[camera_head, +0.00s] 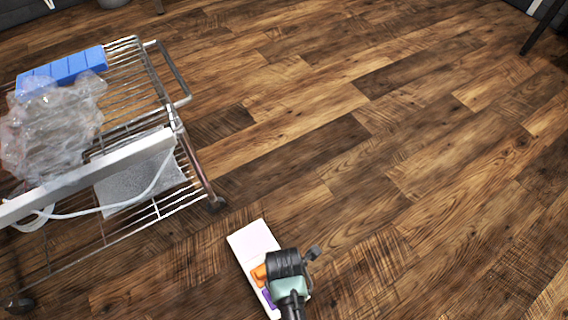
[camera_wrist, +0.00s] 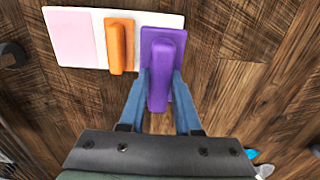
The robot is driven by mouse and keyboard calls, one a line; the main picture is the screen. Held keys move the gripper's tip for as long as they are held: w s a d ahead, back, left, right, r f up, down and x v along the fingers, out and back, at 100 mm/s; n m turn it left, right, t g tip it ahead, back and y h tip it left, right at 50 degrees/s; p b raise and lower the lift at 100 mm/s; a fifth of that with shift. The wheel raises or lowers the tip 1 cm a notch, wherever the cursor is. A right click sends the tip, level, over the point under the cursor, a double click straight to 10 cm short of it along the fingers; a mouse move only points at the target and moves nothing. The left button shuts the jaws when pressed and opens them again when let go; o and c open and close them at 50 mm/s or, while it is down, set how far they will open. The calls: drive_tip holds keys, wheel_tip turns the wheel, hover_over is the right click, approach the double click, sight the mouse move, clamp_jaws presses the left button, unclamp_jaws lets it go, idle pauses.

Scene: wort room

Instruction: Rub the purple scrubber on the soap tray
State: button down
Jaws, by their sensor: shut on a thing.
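The purple scrubber (camera_wrist: 162,50) is at the right end of the white tray in the wrist view, over or on the tray; I cannot tell if it touches. My gripper (camera_wrist: 162,82) is shut on its handle, one blue finger on each side. The white soap tray (camera_wrist: 88,36) lies low over the wood floor, with a pale pink flat area (camera_wrist: 70,38) on its left. An orange scrubber (camera_wrist: 120,45) is between them. In the head view, the tray (camera_head: 250,240), orange scrubber (camera_head: 259,274) and purple scrubber (camera_head: 268,298) show at lower middle, partly hidden by my gripper (camera_head: 277,280).
A wire rack cart (camera_head: 150,85) stands at the left with a blue block (camera_head: 62,68), a clear lumpy plastic item (camera_head: 52,125) and a white cord (camera_head: 140,195). A dark leg (camera_head: 540,30) is at the top right.

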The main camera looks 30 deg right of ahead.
drive_tip(key=c, duration=1.3)
unclamp_jaws()
clamp_jaws()
